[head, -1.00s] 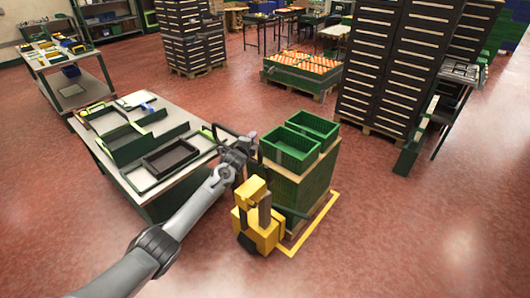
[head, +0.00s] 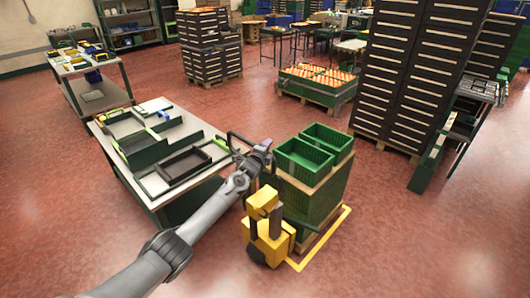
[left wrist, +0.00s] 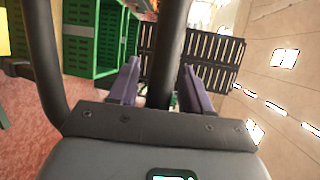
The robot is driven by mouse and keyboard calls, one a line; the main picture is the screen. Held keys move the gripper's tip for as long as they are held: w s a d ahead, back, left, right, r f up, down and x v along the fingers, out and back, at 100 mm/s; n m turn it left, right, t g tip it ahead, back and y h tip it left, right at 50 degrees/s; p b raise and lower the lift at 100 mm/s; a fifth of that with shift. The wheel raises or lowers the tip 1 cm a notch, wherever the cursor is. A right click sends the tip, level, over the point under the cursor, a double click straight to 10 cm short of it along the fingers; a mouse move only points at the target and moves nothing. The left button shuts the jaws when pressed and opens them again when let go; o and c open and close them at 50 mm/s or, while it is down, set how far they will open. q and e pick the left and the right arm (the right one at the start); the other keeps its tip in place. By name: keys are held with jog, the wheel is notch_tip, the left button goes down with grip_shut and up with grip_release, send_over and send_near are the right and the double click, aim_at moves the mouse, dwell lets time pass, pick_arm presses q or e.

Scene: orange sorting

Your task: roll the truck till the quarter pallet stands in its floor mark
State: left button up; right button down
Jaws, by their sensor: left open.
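The yellow truck (head: 270,240) stands at the near left side of the quarter pallet's load. The load is a dark green stack (head: 320,205) with two green crates (head: 303,158) on top; a little of the wooden pallet (head: 306,241) shows at its foot. The yellow floor mark (head: 336,226) shows along the right and near sides; the truck and load hide the rest. My left gripper (head: 262,152) is at the truck's dark handle (head: 236,137). In the left wrist view a dark bar (left wrist: 168,50) passes between the open fingers (left wrist: 160,82). My right gripper is out of view.
A workbench (head: 150,185) with trays stands close left of the truck and under my left arm. Dark drawer cabinets (head: 395,80) stand behind to the right. A crate of oranges (head: 318,88) stands farther back. Red floor is clear in front and to the right.

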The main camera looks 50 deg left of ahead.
pick_arm(q)
jog(key=shift+s, duration=0.15)
jog(key=shift+s+d+r+p, duration=0.15)
jog(key=shift+s+d+p, duration=0.15)
jog(key=shift+s+p, duration=0.15)
jog(key=p+v, duration=0.2)
jog(key=v, duration=0.7)
jog(key=shift+d, duration=0.2)
jog(key=shift+s+r, duration=0.1)
jog(key=shift+s, duration=0.05)
